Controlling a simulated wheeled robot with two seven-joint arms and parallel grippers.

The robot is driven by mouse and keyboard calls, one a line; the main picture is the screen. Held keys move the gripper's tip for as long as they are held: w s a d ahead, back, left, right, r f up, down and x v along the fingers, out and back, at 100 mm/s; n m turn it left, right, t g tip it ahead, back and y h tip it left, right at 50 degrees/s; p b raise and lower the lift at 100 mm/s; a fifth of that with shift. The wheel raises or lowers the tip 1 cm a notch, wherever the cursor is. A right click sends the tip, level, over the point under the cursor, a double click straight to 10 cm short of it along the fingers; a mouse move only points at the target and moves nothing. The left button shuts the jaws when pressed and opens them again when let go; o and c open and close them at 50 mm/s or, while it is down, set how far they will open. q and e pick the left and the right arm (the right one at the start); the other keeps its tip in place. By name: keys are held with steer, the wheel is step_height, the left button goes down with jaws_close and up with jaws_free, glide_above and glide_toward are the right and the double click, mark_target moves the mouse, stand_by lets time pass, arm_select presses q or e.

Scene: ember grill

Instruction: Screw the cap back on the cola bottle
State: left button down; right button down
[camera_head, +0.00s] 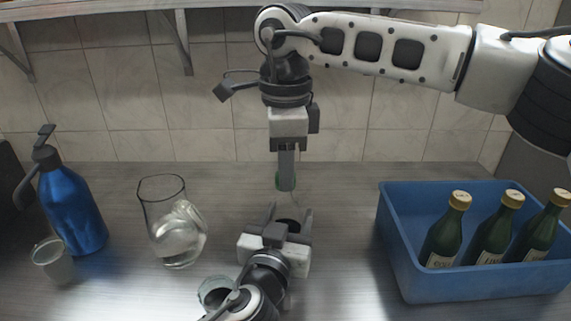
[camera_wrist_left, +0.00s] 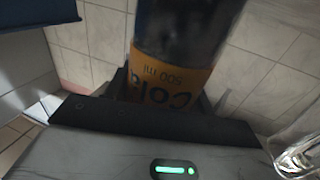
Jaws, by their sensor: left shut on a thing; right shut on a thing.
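The cola bottle (camera_wrist_left: 172,80) is dark with an orange label reading "Cola 500 ml", and the label text shows upside down in the left wrist view. My left gripper (camera_head: 277,217) is shut on it at the front middle of the counter. In the head view the gripper hides most of the bottle. My right gripper (camera_head: 286,186) points straight down, a little behind and above the left one in the picture, and is shut. A small green edge (camera_head: 279,181) shows at its fingertips, probably the cap, mostly hidden by the fingers. I cannot tell whether it touches the bottle.
A blue crate (camera_head: 398,245) with green gold-capped bottles (camera_head: 492,235) stands at right. At left are a blue spray bottle (camera_head: 72,210), a small cup (camera_head: 52,262) and a glass jug (camera_head: 160,198) with clear contents. A glass rim (camera_head: 211,291) shows beside my left arm.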

steer(key=m, duration=0.7)
steer(key=shift+m, duration=0.4)
steer(key=m, duration=0.5)
steer(key=c, duration=1.1)
jaws_free()
steer(key=shift+r, duration=2.25)
steer(key=shift+c, duration=0.4)
